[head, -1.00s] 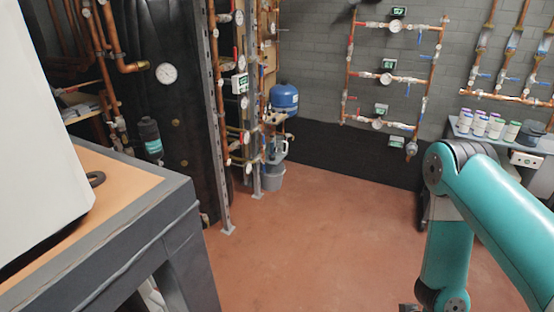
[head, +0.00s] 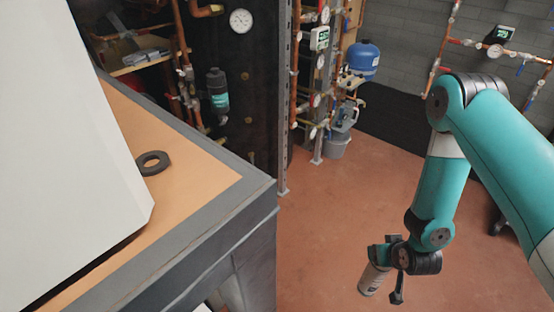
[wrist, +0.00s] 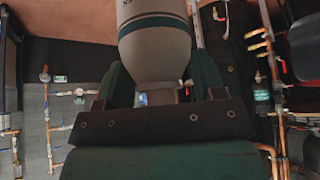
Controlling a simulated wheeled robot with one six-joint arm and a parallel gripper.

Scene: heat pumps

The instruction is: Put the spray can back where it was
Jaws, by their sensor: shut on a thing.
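The spray can (head: 374,279) is a pale can with a dark marking, held low in front of my arm over the red floor, slightly tilted. In the wrist view the can (wrist: 155,45) fills the upper middle, grey-white with a dark green band; its far end is cut off by the frame. My gripper (head: 383,257) is shut around the can. In the wrist view its two dark green fingers (wrist: 160,80) press on either side of the can.
A wooden-topped bench (head: 190,185) with dark edges stands at left, bearing a white casing (head: 75,170) and a black ring (head: 153,162). Behind are copper pipes, a blue tank (head: 362,60) and a grey bucket (head: 335,147). Red floor (head: 320,225) is clear between the bench and my arm.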

